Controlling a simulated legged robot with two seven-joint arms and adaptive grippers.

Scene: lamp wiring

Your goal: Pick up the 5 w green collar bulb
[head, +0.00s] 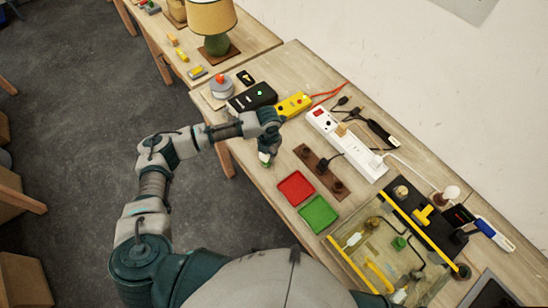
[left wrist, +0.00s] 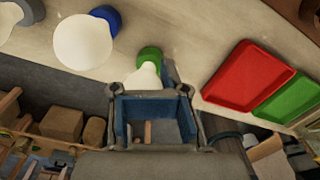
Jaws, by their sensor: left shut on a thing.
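The green collar bulb (left wrist: 148,68) has a white glass and a green collar. In the left wrist view it sits at the tips of my left gripper (left wrist: 150,92), with the white glass between the fingers and the green collar pointing away. My left gripper (head: 267,150) is shut on this bulb. In the head view the bulb (head: 264,160) is small and partly hidden under the gripper, close to the table's front edge. I cannot tell whether it still touches the table. My right gripper does not show.
A blue collar bulb (left wrist: 84,42) and another bulb (left wrist: 10,18) lie left of the gripper in the wrist view. A red tray (head: 296,188) and green tray (head: 318,214) lie to the right. A brown socket board (head: 325,175) and white power strip (head: 335,135) lie behind them.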

